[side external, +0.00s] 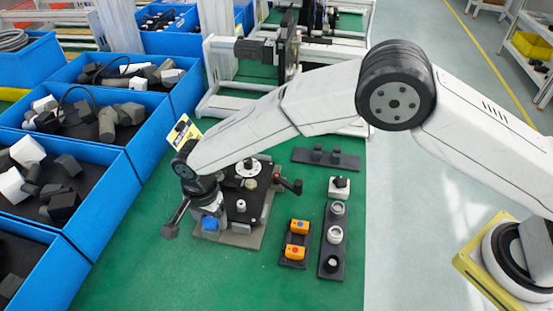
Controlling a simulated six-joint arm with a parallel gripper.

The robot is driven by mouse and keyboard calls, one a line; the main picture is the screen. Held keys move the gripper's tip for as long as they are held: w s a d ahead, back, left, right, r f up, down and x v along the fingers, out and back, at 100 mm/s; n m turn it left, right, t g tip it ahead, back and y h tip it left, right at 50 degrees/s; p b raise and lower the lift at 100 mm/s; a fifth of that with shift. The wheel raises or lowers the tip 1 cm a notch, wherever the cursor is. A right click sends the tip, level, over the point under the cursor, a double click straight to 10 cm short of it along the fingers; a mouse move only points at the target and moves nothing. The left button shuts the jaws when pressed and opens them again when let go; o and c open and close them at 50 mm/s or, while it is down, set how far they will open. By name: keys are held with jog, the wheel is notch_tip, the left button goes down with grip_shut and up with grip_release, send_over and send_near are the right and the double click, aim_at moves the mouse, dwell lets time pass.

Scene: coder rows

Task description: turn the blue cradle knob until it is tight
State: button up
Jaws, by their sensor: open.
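The blue cradle knob (210,224) shows as a small blue patch at the front left corner of the fixture (240,234), a grey plate with a dark block on it. My gripper (208,209) points down at this corner, right above or around the knob. It is open, but its fingers are small and partly hidden, so I cannot tell whether they touch the knob. A dark lever-like part (175,218) sticks out to the left of my gripper. The cradle itself is mostly hidden by my wrist.
A dark handle (291,186) sticks out at the fixture's right. Blue bins (115,160) of grey and white parts line the left. Green table is clear in front.

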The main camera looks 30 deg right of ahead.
jog(key=shift+r, duration=2.5)
jog(key=shift+d, duration=0.1)
jog(key=shift+d+r, duration=0.1)
jog(key=shift+d, duration=0.1)
jog(key=s+d+r+n+t, duration=0.1)
jog(key=d+r+n, duration=0.2)
jog(key=d, duration=0.8)
jog(key=s+d+r+n, duration=0.1)
jog(key=d+r+n, duration=0.15)
jog(key=d, duration=0.85)
jog(key=s+d+r+n+t, duration=0.1)
jog(key=s+d+n, duration=0.4)
jog(key=s+d, duration=0.8)
jog(key=shift+s+d+r+t, duration=0.2)
jog(key=shift+s+d+t, duration=0.15)
jog(key=shift+d, duration=0.25)
